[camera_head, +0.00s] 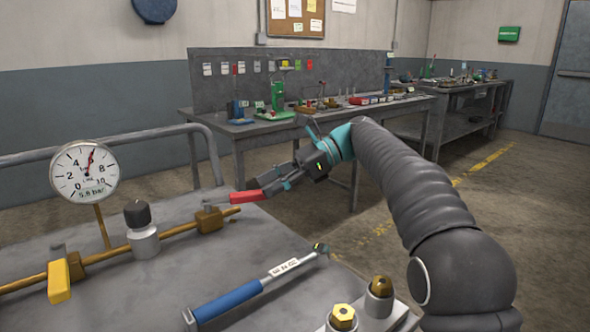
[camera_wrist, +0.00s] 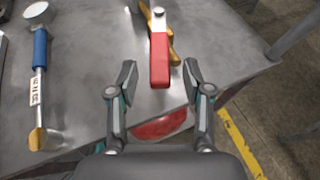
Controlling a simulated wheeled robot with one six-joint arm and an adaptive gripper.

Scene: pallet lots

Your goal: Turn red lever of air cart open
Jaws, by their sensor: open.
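The red lever (camera_head: 246,198) sits on a brass valve (camera_head: 209,220) at the right end of the brass pipe on the grey air cart (camera_head: 130,310). In the wrist view the red lever (camera_wrist: 160,58) points toward me, at a small angle to the brass pipe (camera_wrist: 175,52) beneath it. My gripper (camera_head: 272,188) is open at the free end of the lever. In the wrist view its fingertips (camera_wrist: 161,74) stand on either side of the lever's end, with gaps showing on both sides. Whether either finger touches it in depth is unclear.
A pressure gauge (camera_head: 84,172) stands at the cart's left, near a yellow handle (camera_head: 58,282). A blue-handled wrench (camera_head: 228,301) lies on the cart. A red rounded thing (camera_wrist: 158,126) is partly hidden below my gripper. A workbench (camera_head: 300,125) stands behind.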

